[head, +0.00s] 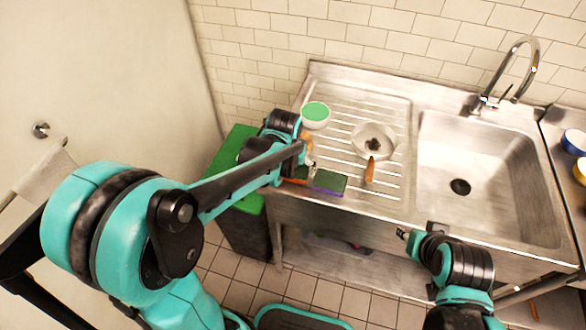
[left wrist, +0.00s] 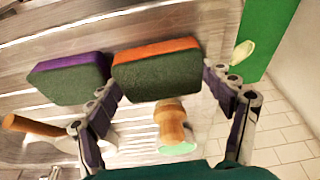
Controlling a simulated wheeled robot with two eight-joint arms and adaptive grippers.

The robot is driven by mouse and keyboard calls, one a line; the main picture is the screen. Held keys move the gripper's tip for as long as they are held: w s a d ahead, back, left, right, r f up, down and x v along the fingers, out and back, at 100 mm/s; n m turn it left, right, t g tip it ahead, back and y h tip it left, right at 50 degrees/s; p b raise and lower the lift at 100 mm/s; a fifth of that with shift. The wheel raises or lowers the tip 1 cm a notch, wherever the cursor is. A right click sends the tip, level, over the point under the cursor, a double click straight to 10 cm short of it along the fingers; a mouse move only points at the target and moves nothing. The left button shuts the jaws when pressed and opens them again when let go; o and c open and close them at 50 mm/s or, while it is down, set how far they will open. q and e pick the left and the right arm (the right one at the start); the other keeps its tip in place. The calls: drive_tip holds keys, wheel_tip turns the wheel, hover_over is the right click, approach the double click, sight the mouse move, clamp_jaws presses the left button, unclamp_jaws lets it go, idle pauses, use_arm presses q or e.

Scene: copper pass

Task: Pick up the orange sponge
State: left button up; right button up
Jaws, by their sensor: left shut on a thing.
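The orange sponge (left wrist: 157,72) has an orange edge and a dark green face. In the left wrist view it lies between the two fingers of my left gripper (left wrist: 163,84), which is shut on it. In the head view only an orange sliver of it (head: 297,181) shows, at the front left of the drainboard, the rest hidden by my arm. A similar purple-edged sponge (left wrist: 68,78) lies just left of it in the left wrist view and also shows in the head view (head: 330,182). My right gripper (head: 403,234) is in front of the sink, its opening unclear.
A bowl with a green inside (head: 316,115), a pale dish with a dark item (head: 373,139) and a wooden-handled tool (head: 370,170) are on the ribbed drainboard (head: 398,110). A wooden-handled piece (left wrist: 172,122) is close to the left gripper. The sink basin (head: 480,165) is empty.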

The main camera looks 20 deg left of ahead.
sight(294, 169)
use_arm(q)
wheel_tip(294, 169, up, 4)
drive_tip(key=shift+d+f+p, duration=0.1)
drive_tip(key=shift+f+p, duration=0.1)
drive_tip(key=shift+p, duration=0.55)
drive_tip(key=w+d+r+p, duration=0.2)
drive_tip(key=w+d+r, duration=0.4)
drive_tip(key=d, duration=0.3)
drive_tip(key=shift+w+d+p, duration=0.2)
drive_tip(key=shift+w+p, duration=0.1)
drive_tip(key=shift+p, duration=0.1)
drive_tip(key=c, duration=0.3)
drive_tip(key=shift+d, duration=0.1)
